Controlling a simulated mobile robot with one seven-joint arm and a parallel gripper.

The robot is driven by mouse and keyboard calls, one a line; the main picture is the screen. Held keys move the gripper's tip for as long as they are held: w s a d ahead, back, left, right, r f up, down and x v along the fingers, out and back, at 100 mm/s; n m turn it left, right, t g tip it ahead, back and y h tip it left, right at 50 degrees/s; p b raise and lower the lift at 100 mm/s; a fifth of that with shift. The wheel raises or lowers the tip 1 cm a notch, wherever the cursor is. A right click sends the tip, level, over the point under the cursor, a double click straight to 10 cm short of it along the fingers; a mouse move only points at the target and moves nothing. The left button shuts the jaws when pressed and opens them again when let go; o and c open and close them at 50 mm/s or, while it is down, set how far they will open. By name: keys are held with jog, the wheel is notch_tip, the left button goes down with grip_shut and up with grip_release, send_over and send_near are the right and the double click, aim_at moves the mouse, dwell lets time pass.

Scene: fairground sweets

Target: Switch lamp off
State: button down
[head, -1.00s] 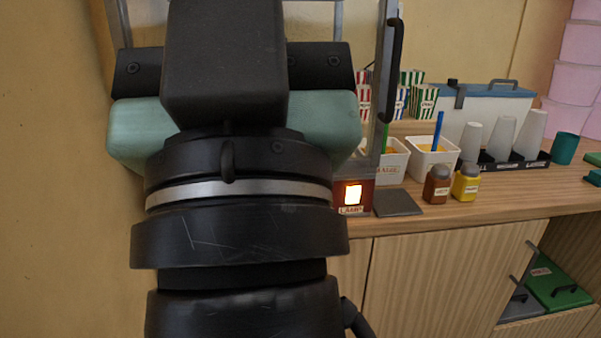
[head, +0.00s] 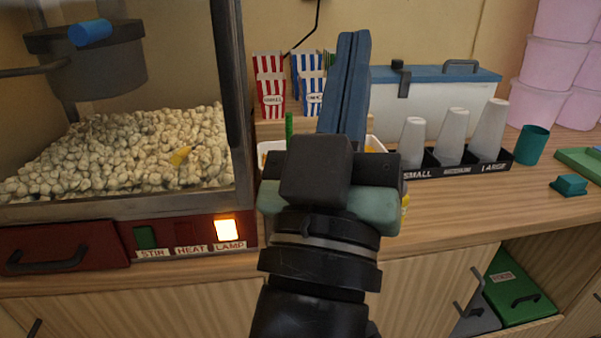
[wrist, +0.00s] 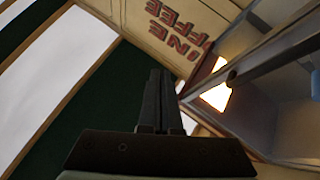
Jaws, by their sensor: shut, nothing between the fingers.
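The lamp switch (head: 227,230) glows bright white-orange above its "LAMP" label, at the right end of the red front panel of the popcorn machine (head: 120,208). The green stir switch (head: 145,238) and the dark red heat switch (head: 186,233) sit to its left, unlit. My gripper (head: 354,36) is up and to the right of the lamp switch, apart from it, with its fingers together and empty. In the wrist view my gripper's fingers (wrist: 158,75) are closed and point up, away from the switches, which do not show there. A bright glowing patch (wrist: 215,95) shows at right.
Popcorn cartons (head: 271,85) and sauce tubs stand behind my arm, partly hidden. A black cup holder (head: 470,167), a blue-lidded cool box (head: 440,75) and a teal cup (head: 532,145) are to the right. The space before the switch panel is clear.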

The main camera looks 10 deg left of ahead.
jog(key=s+a+f+n+g+y+p, duration=0.1)
jog(key=a+f+n, duration=0.3)
jog(key=f, duration=0.6)
jog(key=s+a+f+n+g+y+p, duration=0.1)
jog(key=s+a+f+n+g+y, duration=0.2)
jog(key=f+n, duration=0.6)
jog(key=s+a+f+n+g+y+p, duration=0.2)
jog(key=a+f+n+y, duration=0.2)
jog(key=f+n, duration=0.3)
notch_tip(320, 180, down, 4)
jog(key=shift+s+a+r, duration=0.1)
jog(key=shift+s+a, duration=0.15)
jog(key=shift+a, duration=0.55)
jog(key=p, duration=0.5)
send_near(224, 227)
jog(key=x, duration=0.7)
jog(key=shift+r, duration=0.1)
